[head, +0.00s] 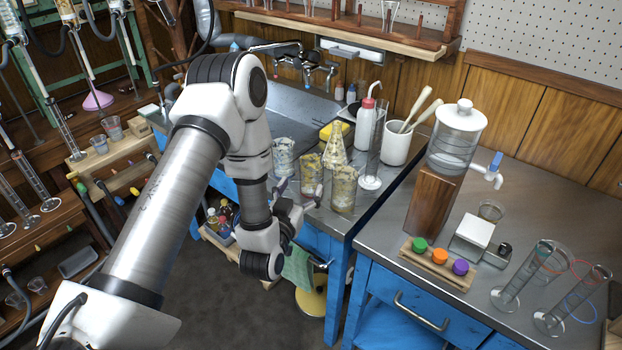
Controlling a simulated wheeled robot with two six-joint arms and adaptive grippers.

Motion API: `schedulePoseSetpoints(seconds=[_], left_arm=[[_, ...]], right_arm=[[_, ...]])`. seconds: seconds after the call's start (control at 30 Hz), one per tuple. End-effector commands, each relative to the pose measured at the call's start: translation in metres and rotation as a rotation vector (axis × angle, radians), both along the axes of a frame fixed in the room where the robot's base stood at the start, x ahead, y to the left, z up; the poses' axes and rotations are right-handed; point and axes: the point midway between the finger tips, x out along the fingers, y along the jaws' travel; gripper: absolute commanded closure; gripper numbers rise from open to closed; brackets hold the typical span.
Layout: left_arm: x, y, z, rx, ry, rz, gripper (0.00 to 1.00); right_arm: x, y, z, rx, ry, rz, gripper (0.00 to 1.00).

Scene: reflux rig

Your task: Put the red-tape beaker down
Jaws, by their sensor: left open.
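My left gripper (299,196) is open at the front edge of the sink counter, its fingers close to the cloudy glass beakers. A brownish-tinted beaker (312,174) stands upright on the counter just beyond the fingers. Another stained beaker (343,193) stands to its right, and a bluish one (284,156) stands behind to the left. I cannot make out red tape on any of them, so I cannot tell which is the red-tape beaker. Whether the fingers touch a beaker is also unclear. My right gripper is not in view.
A conical flask (335,150), a yellow sponge (333,130), a red-capped wash bottle (366,124) and a white pestle jar (398,143) crowd behind the beakers. The right bench holds a dispenser (456,138) on a wooden block and a rack of coloured caps (438,264).

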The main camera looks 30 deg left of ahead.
Motion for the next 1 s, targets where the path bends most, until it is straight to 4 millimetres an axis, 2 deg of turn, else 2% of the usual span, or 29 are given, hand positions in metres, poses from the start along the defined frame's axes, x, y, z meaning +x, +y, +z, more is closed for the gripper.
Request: schedulePoseSetpoints(seconds=[0.27, 0.5, 0.73, 0.77, 0.8, 0.9, 0.97, 1.0], left_arm=[[0.033, 0.011, 0.004, 0.003, -0.013, 0.003, 0.24], [0.071, 0.022, 0.004, 0.003, -0.011, 0.002, 0.24], [0.075, 0.023, 0.004, 0.001, -0.008, 0.002, 0.24], [0.075, 0.023, 0.004, 0.001, -0.008, 0.002, 0.31], [0.074, 0.023, 0.004, 0.002, -0.008, 0.002, 0.45], [0.074, 0.023, 0.004, 0.002, -0.008, 0.002, 0.76], [0.074, 0.023, 0.004, 0.002, -0.008, 0.002, 0.76], [0.074, 0.023, 0.004, 0.002, -0.009, 0.002, 0.82]], right_arm=[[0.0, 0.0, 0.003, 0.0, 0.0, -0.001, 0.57], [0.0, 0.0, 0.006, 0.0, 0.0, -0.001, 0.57], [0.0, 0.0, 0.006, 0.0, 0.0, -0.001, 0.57], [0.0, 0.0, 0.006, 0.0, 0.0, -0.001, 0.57], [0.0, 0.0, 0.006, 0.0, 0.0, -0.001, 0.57], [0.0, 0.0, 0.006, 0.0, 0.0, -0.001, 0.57], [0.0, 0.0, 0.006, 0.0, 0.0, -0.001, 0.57], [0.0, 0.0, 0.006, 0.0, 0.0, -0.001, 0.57]])
